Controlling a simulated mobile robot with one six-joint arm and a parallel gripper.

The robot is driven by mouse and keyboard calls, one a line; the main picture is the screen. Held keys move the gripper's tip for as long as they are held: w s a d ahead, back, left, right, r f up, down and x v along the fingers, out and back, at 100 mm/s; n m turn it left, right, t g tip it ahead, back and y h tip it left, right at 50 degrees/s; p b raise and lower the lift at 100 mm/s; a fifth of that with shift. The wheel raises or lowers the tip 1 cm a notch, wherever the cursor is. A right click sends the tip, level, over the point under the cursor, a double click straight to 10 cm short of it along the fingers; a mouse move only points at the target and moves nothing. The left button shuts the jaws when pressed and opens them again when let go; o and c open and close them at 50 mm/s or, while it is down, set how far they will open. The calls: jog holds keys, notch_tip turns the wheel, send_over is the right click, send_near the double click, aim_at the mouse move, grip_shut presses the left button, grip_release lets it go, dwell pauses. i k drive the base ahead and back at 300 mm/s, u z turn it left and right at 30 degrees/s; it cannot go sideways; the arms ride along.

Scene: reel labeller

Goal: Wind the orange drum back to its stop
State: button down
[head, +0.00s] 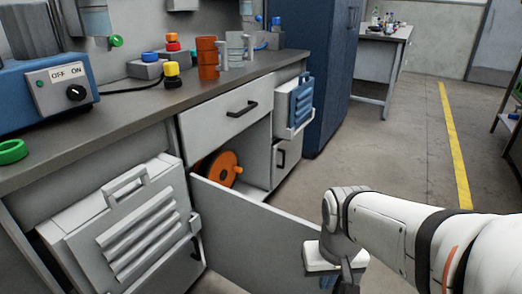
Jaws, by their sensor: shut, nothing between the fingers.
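The orange drum (220,170) sits inside the open lower cabinet, below the drawer. It is round, with a dark centre and a small knob at its right edge. Its lower left part is hidden behind the open cabinet door. My gripper (345,286) is at the bottom of the head view, to the right of the drum and well apart from it, in front of the door's right end. It is shut and empty. Its fingertips are partly cut off by the frame edge.
The grey cabinet door (255,235) stands open between the drum and my gripper. A louvred grey panel (130,235) hangs at left, a blue one (301,102) at right. The worktop (120,116) carries orange and grey mugs and buttons. Floor at right is clear.

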aim_at(221, 166)
jog(key=z, duration=2.05)
jog(key=i, duration=2.3)
jog(key=u, duration=2.95)
jog(key=i, duration=1)
jog(key=z, duration=0.05)
